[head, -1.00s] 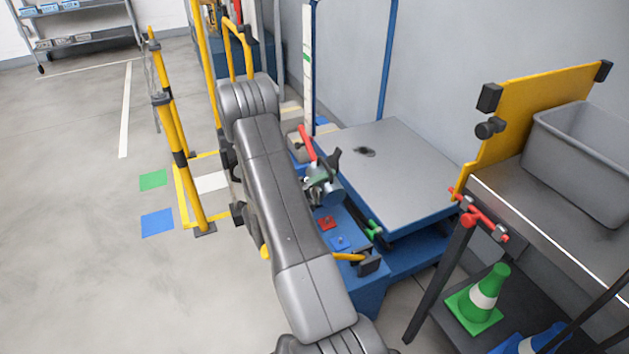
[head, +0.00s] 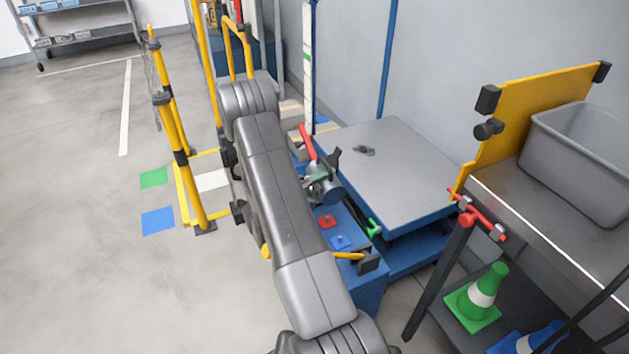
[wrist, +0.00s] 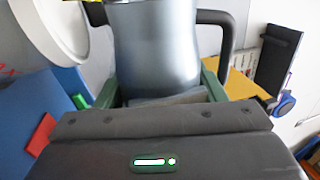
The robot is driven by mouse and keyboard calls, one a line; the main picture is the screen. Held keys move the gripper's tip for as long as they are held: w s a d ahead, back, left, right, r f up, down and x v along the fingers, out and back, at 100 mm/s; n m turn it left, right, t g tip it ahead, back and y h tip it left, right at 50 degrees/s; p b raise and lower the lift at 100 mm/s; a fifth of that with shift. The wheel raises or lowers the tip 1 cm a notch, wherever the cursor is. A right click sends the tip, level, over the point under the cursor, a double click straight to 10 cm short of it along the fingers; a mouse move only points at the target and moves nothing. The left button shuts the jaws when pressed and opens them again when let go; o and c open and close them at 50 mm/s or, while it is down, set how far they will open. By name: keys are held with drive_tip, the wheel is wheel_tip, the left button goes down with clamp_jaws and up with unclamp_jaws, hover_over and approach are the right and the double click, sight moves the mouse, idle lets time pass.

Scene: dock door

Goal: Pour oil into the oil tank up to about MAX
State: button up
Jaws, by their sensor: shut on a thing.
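In the wrist view, my gripper (wrist: 160,92) is shut on a silver-grey metal can (wrist: 155,50) with a dark curved handle beside it. Green finger parts show on both sides. In the head view, my gripper (head: 318,180) and the can (head: 331,191) are beside the left edge of the lift platform, partly covered by my arm. The can looks tilted, and a dark part sticks up beside it. Its mouth and any oil stream cannot be made out.
The grey-topped lift platform (head: 400,165) has a dark patch (head: 364,151) on it. A red lever (head: 307,142) stands close to the can. Yellow posts (head: 180,150) are left; a cart with a grey bin (head: 580,160) and green cone (head: 482,297) is right.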

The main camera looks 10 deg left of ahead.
drive_tip(key=shift+w+a+r+n+t+p, duration=0.15)
drive_tip(key=shift+r+n+p, duration=0.2)
drive_tip(key=shift+p, duration=0.4)
drive_tip(key=shift+w+d+r+n+t+p, duration=0.15)
drive_tip(key=shift+n+p, duration=0.3)
drive_tip(key=shift+p, duration=0.3)
idle(0.6)
drive_tip(key=shift+s+a+f, duration=0.1)
drive_tip(key=f+m+b, duration=0.1)
drive_tip(key=b, duration=0.3)
drive_tip(key=shift+s+f, duration=0.15)
drive_tip(key=shift+f, duration=0.25)
drive_tip(key=shift+s+f+m+b, duration=0.1)
drive_tip(key=shift+f+m+b, duration=0.1)
drive_tip(key=shift+m+b, duration=0.5)
drive_tip(key=shift+d+g+b, duration=0.2)
drive_tip(key=shift+g+b, duration=0.2)
drive_tip(key=shift+g, duration=0.1)
drive_tip(key=shift+s+r+m, duration=0.1)
drive_tip(key=shift+r+m, duration=0.2)
drive_tip(key=shift+r, duration=0.05)
drive_tip(key=shift+s+d+f+m+b, duration=0.15)
drive_tip(key=shift+m+b, duration=0.55)
drive_tip(key=shift+b, duration=0.55)
